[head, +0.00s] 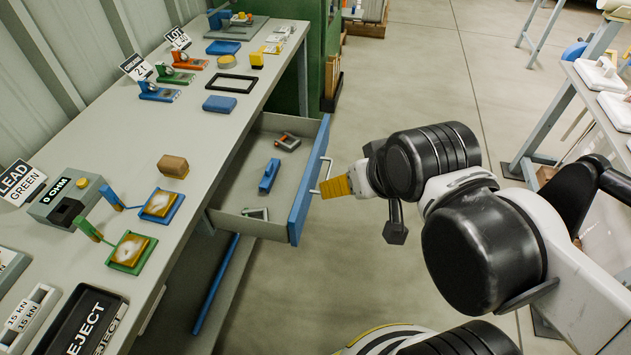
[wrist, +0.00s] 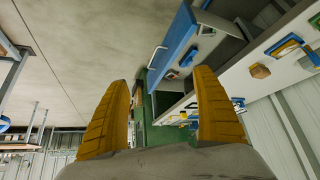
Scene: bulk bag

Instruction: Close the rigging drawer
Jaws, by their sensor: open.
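The rigging drawer (head: 272,170) stands pulled out from under the long workbench, with a blue front (head: 308,185) and a pale bar handle (head: 326,172). A blue item (head: 269,175), a red-and-grey shackle-like item (head: 287,141) and a grey-green item (head: 257,213) lie inside it. My gripper (head: 325,188), with yellow fingers, is beside the outer face of the drawer front, close to the handle. I cannot tell whether it touches. In the wrist view, the two yellow fingers (wrist: 163,110) are spread wide with nothing between them. The blue drawer front (wrist: 176,42) and handle (wrist: 156,57) show beyond them.
The workbench top (head: 140,150) holds test blocks, signs, clips and a black REJECT tray (head: 85,320). A green cabinet (head: 300,55) stands past the drawer's far side. Another table (head: 600,85) is at the right. The floor (head: 400,60) between is clear.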

